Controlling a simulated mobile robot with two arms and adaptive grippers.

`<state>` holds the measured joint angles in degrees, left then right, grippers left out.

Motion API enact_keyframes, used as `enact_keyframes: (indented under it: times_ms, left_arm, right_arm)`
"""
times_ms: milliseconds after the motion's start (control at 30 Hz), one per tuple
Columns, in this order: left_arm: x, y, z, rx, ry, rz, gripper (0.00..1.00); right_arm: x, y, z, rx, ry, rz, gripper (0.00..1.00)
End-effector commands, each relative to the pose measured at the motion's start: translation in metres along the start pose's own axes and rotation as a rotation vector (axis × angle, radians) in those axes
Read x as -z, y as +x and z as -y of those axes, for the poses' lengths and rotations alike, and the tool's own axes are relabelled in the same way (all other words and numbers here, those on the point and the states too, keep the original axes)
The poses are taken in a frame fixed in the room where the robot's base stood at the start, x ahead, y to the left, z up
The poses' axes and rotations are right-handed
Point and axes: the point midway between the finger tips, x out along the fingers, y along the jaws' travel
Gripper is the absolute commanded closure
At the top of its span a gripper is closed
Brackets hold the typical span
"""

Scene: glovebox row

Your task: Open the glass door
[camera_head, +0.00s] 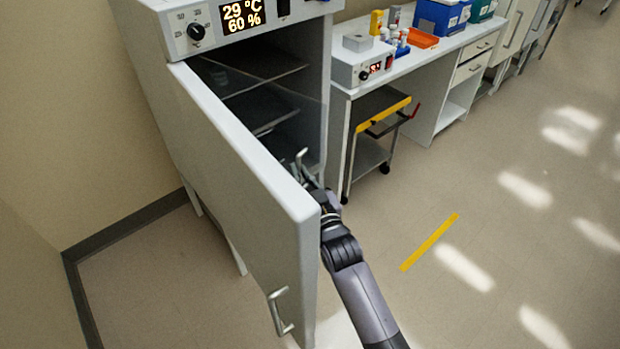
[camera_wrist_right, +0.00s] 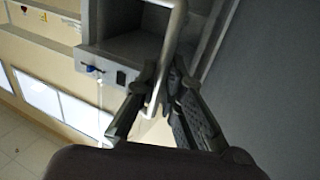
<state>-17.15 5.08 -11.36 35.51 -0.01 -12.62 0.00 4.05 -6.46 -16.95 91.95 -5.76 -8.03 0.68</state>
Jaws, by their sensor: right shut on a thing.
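The incubator (camera_head: 290,60) stands at the left with its thick grey outer door (camera_head: 240,190) swung wide open towards me. Inside the opening, a faint clear pane is the glass door (camera_head: 300,108); how far it stands open I cannot tell. A metal bar handle (camera_head: 301,158) shows just behind the outer door's top edge. My right gripper (camera_head: 314,182) is at this handle, partly hidden by the outer door. In the right wrist view my right gripper (camera_wrist_right: 160,80) is shut on the bar handle (camera_wrist_right: 174,35), one finger on each side. My left gripper is not in view.
The outer door has its own handle (camera_head: 281,312) low on its outer face. A bench (camera_head: 440,48) with a small device (camera_head: 362,66) stands to the right, with a cart (camera_head: 372,150) under it. The floor (camera_head: 500,250) at right is clear, with a yellow strip (camera_head: 430,242).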

Motion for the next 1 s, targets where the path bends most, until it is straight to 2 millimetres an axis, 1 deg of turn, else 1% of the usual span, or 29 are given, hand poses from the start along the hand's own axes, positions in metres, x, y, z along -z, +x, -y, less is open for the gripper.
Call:
enact_keyframes:
  times_ms: [33, 233, 467, 500, 667, 800, 1000]
  left_arm:
    - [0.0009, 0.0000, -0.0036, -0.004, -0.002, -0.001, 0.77]
    - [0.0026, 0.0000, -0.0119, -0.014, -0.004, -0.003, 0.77]
    - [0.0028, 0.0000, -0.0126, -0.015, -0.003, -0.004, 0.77]
    - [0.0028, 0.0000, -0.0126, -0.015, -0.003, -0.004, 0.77]
    - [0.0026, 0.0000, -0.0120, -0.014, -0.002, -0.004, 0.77]
    - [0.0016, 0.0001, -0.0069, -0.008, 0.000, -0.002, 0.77]
    - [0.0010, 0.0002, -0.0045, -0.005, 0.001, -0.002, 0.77]
  right_arm:
    - [0.0102, 0.0037, 0.0063, 0.008, 0.004, -0.021, 1.00]
    - [0.0108, 0.0049, 0.0077, 0.008, 0.004, -0.023, 1.00]
    - [0.0110, 0.0048, 0.0077, 0.008, 0.005, -0.023, 1.00]
    - [0.0110, 0.0048, 0.0077, 0.008, 0.005, -0.023, 0.90]
    - [0.0081, 0.0042, 0.0065, 0.006, 0.004, -0.017, 0.80]
    - [0.0057, 0.0036, 0.0050, 0.004, 0.002, -0.012, 0.70]
    - [0.0039, 0.0032, 0.0039, 0.002, 0.001, -0.008, 0.70]
